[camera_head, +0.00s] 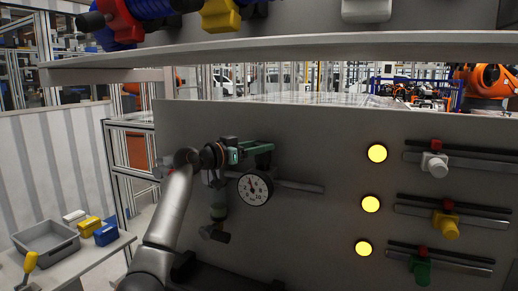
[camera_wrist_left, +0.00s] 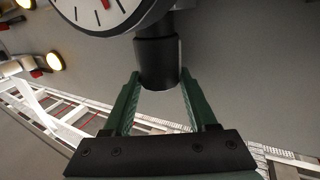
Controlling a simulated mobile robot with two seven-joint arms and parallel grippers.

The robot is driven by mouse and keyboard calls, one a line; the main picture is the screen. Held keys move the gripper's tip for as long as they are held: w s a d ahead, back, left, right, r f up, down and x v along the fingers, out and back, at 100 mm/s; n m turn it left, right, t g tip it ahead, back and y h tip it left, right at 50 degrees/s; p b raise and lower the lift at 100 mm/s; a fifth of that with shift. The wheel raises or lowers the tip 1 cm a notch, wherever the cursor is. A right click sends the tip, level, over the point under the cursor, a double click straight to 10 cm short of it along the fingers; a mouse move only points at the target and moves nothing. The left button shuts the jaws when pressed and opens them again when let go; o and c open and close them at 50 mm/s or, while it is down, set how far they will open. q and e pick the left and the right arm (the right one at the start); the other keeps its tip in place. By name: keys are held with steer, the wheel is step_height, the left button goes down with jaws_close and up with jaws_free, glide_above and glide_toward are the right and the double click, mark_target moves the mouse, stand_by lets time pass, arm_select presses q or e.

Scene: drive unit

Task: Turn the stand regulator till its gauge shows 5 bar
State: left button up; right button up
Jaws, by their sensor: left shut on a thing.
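The stand regulator's round white gauge (camera_head: 254,189) faces me on the grey panel. Its needle points up and slightly left, near the 4 mark; I cannot read the exact value. Only part of the gauge dial (camera_wrist_left: 98,12) shows at the top of the left wrist view. My left gripper (camera_head: 258,150), with green fingers, is at the regulator just above the gauge. In the left wrist view its fingers (camera_wrist_left: 160,92) are shut on the dark cylindrical regulator knob (camera_wrist_left: 158,60). The gripper partly hides the regulator in the head view. My right gripper is not in view.
Yellow lamps (camera_head: 371,204) and slide rails with white, yellow and green handles (camera_head: 445,225) are to the right on the panel. A shelf (camera_head: 300,47) overhangs above. A side table with a grey bin (camera_head: 45,243) stands at left. The panel between gauge and lamps is mostly clear.

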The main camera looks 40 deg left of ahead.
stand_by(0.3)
arm_select(q)
steer(key=o, duration=1.4)
steer(key=shift+c, duration=0.2)
steer(key=shift+s, duration=0.1)
steer(key=shift+s+a+f+b, duration=0.1)
steer(key=shift+s+b, duration=0.25)
steer(key=shift+s, duration=0.05)
steer(key=s+a+b, duration=0.1)
steer(key=s+b, duration=0.3)
steer(key=s, duration=0.7)
steer(key=shift+s+a+b, duration=0.2)
steer(key=shift+b, duration=0.2)
